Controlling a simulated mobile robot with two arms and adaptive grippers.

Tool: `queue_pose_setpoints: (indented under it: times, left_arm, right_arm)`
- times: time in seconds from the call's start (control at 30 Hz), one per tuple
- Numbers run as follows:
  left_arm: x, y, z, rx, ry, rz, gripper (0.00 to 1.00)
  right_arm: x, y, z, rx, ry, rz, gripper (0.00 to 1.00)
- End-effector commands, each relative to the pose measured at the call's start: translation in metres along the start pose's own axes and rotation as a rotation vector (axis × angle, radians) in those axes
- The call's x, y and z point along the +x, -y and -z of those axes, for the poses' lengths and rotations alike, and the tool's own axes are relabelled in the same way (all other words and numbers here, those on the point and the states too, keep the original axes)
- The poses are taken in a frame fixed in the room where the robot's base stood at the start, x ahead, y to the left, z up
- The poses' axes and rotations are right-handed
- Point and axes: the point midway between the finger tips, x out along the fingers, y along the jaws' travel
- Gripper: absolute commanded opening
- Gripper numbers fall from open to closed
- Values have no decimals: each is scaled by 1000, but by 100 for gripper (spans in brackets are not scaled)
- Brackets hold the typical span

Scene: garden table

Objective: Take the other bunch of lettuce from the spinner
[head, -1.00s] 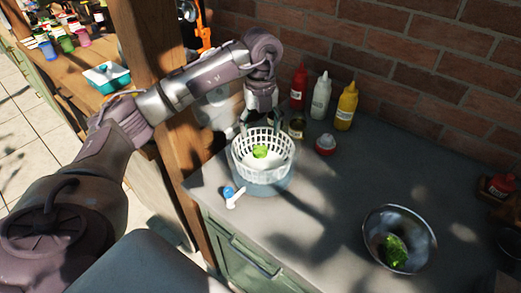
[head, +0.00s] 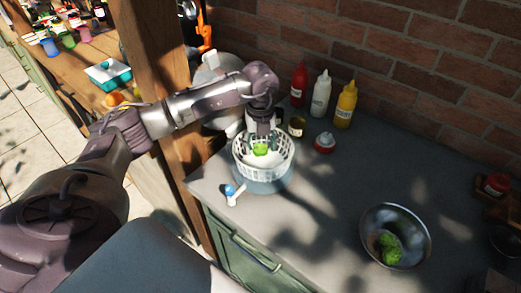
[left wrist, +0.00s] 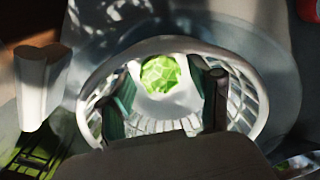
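The salad spinner's white slotted basket (head: 236,160) sits in its clear bluish base (head: 262,187) on the counter. A bright green lettuce bunch (head: 261,150) lies in the basket; it also shows in the left wrist view (left wrist: 163,75). My left gripper (head: 261,143) points down into the basket. Its fingers stand apart, one on each side of the lettuce in the left wrist view, with no clear contact. Another lettuce bunch (head: 390,249) lies in a metal bowl (head: 417,222) at the right. My right gripper is not in view.
A white piece with a blue knob (head: 234,194) lies in front of the spinner. Red (head: 299,84), white (head: 320,95) and yellow (head: 346,104) bottles, a can (head: 297,126) and a red-and-white jar (head: 324,143) stand behind. A wooden post (head: 160,110) is at left. The counter between spinner and bowl is clear.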

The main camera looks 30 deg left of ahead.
Motion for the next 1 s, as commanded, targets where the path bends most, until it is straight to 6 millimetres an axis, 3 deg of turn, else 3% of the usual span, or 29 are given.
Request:
queue_pose_setpoints:
  times: [0.03,0.17,0.57,0.67,0.87,1.0]
  left_arm:
    - [0,0,0,0,0,0,50]
    - [0,0,0,0,0,0,29]
    - [-4,0,0,0,1,2,29]
    - [-10,0,0,0,1,2,29]
    - [-42,1,-1,0,4,5,29]
    - [-58,7,33,8,3,4,29]
  right_arm:
    - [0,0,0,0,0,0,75]
    - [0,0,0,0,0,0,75]
    - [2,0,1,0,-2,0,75]
    - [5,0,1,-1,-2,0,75]
    - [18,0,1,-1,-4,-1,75]
    - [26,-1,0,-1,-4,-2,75]
